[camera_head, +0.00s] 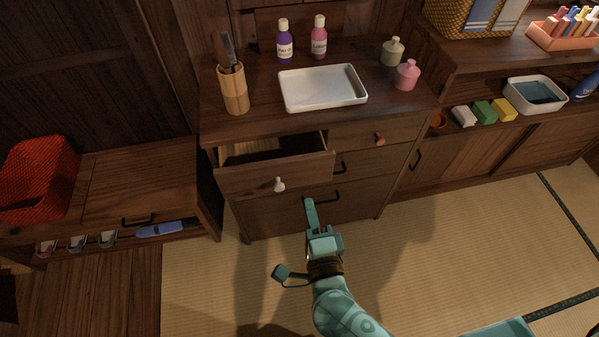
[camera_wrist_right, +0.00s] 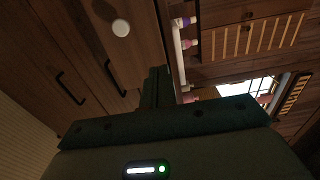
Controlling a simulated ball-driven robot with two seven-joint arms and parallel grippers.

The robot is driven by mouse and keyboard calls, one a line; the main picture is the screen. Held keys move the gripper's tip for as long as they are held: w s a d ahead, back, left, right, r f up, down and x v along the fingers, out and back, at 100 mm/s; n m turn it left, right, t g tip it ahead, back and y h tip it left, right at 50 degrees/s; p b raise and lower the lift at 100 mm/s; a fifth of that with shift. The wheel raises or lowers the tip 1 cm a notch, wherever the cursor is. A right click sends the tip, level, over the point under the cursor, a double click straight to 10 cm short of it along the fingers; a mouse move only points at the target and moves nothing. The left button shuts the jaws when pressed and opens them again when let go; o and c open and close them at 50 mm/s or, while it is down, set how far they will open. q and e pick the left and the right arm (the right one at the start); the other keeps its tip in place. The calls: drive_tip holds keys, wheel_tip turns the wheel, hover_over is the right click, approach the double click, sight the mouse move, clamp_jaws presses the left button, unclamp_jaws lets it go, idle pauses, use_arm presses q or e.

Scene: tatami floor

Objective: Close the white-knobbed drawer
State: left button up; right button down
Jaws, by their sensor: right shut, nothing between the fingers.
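The white-knobbed drawer (camera_head: 300,174) is pulled out at the upper left of the dark wooden chest, and its inside shows. Its white knob (camera_head: 279,185) also shows in the right wrist view (camera_wrist_right: 121,28). My right gripper (camera_head: 309,202) is shut and empty. In the head view its fingertips appear just below the drawer front, right of the knob; I cannot tell whether they touch anything. In the right wrist view the shut fingers (camera_wrist_right: 158,88) point toward the chest. My left gripper is not in view.
A red-knobbed drawer (camera_head: 365,132) beside it looks shut. The chest top holds a white tray (camera_head: 322,104), a bamboo holder (camera_head: 234,92), bottles and small jars. A low cabinet with a red basket (camera_head: 40,178) stands left. Tatami (camera_head: 440,240) in front is clear.

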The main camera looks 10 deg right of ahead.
sight(298, 163)
drive_tip(key=w+b, duration=0.2)
drive_tip(key=w, duration=0.7)
drive_tip(key=shift+f, duration=0.15)
drive_tip(key=shift+w, duration=0.4)
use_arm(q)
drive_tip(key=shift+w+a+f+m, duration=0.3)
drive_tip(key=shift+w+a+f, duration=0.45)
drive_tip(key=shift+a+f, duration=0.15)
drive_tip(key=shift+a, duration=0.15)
use_arm(e)
drive_tip(key=shift+w, duration=0.1)
